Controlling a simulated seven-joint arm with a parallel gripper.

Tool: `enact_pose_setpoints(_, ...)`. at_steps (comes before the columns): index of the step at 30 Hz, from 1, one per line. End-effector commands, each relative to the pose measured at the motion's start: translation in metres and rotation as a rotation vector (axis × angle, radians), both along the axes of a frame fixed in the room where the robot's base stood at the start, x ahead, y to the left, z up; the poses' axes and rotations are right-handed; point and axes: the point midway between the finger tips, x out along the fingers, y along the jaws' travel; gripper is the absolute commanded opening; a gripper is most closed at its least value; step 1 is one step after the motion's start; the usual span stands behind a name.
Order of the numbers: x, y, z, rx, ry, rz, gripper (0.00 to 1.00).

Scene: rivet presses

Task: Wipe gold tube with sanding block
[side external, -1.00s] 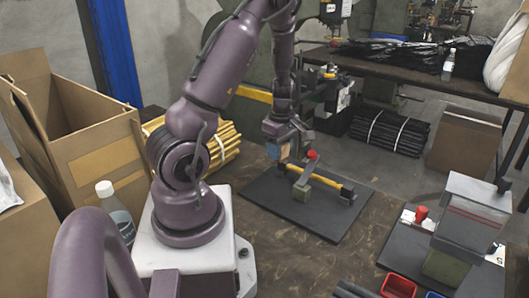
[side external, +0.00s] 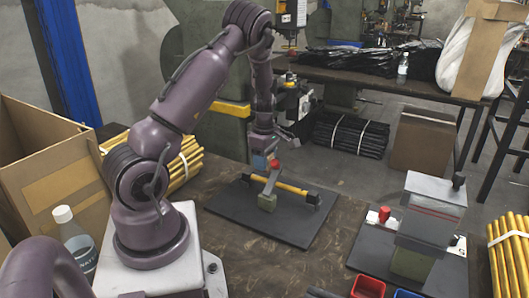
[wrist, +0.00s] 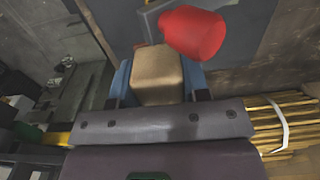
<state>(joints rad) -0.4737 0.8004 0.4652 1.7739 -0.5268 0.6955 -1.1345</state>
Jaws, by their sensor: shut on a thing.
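The gold tube (side external: 293,188) lies across black supports on a dark mat (side external: 235,211). My gripper (side external: 259,162) is above the tube's left part, close beside the red knob. In the wrist view, its blue fingers are shut on the tan sanding block (wrist: 157,78). The block is mostly hidden in the side view, and I cannot tell whether it touches the tube. The tube is not clearly visible in the wrist view.
A press-like fixture (side external: 432,215) stands on a second mat at right, with a red bin (side external: 368,287) in front. A bottle (side external: 75,238) and a cardboard box (side external: 60,175) are at left. Gold tube bundles lie behind my arm and at the far right.

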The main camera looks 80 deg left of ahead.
Motion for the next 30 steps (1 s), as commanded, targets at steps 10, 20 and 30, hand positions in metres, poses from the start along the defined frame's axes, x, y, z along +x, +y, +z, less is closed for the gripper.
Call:
enact_pose_setpoints(10,-0.002,0.002,-0.039,0.000,0.001,0.003,0.24)
enact_pose_setpoints(20,-0.024,0.024,-0.035,0.002,0.001,0.003,0.20)
enact_pose_setpoints(30,-0.035,0.035,-0.033,0.004,0.002,-0.003,0.04)
